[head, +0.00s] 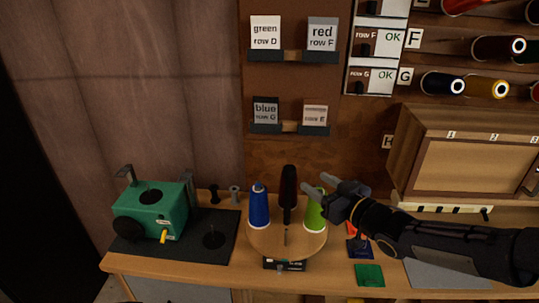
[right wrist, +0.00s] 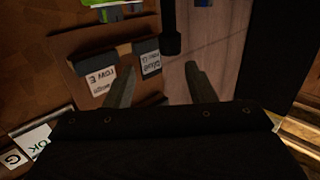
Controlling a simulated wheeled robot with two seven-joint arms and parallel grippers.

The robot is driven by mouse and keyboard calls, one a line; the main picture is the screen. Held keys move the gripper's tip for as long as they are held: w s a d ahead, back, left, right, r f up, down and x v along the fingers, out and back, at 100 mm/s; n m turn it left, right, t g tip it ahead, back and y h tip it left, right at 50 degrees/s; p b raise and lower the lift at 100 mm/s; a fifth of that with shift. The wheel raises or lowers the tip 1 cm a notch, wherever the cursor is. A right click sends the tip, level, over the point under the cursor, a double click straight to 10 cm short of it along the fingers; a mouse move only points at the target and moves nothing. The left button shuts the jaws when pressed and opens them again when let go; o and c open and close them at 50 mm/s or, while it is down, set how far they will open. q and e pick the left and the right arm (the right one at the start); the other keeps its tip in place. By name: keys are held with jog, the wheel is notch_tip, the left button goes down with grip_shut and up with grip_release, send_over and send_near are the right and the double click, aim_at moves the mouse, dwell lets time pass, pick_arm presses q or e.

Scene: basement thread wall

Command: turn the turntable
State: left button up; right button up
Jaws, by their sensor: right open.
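The turntable (head: 287,247) is a round light wooden disc on the workbench. A blue spool (head: 259,207) stands at its left, a tall dark red-brown spool (head: 289,190) at the back middle, and a green spool (head: 314,214) at the right. A thin peg stands near its front. My right gripper (head: 312,184) comes in from the right, its fingers apart and empty, beside the top of the green spool and near the dark spool. I cannot tell whether it touches either. In the right wrist view its two fingers (right wrist: 161,75) are spread. My left gripper is out of view.
A green machine (head: 154,205) with a yellow handle sits on a dark mat at the left. Coloured cards, one green (head: 369,275), lie right of the turntable. Labelled cards hang on the wall behind, and a wooden cabinet (head: 470,165) stands at the right.

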aim_at(294, 171)
jog(key=shift+n+y, duration=0.3)
jog(key=shift+y, duration=0.4)
jog(key=x, duration=0.5)
jog(key=p+x, duration=0.1)
jog(key=x, duration=0.2)
jog(key=shift+s+a, duration=0.15)
jog(key=shift+a, duration=0.45)
jog(key=shift+w+a, duration=0.35)
jog(key=shift+w, duration=0.05)
grip_shut()
